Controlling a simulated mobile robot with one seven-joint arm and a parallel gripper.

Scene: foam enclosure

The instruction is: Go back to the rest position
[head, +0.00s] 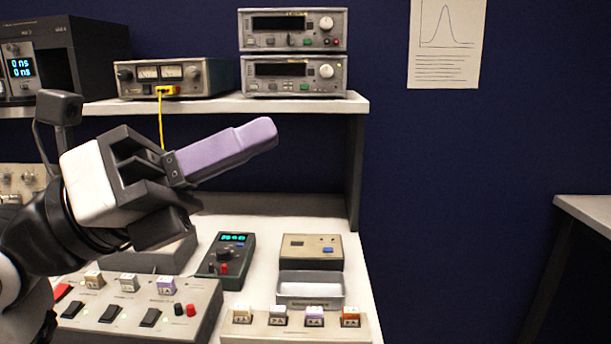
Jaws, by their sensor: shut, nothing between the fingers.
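My gripper (264,133) is raised in front of the shelf, left of the picture's middle. Its lavender fingers are shut together with nothing between them and point to the right and slightly up. It is in the air, apart from the bench and the instruments. My arm comes in from the left edge and hides part of the bench and of the back wall.
Below are a switch box (140,312), a handheld meter (227,258), a metal tray (311,302) and a strip of labelled blocks (296,322). The shelf (300,103) holds stacked instruments (291,52). A yellow cable (161,120) hangs behind my gripper. Space right of the bench looks free.

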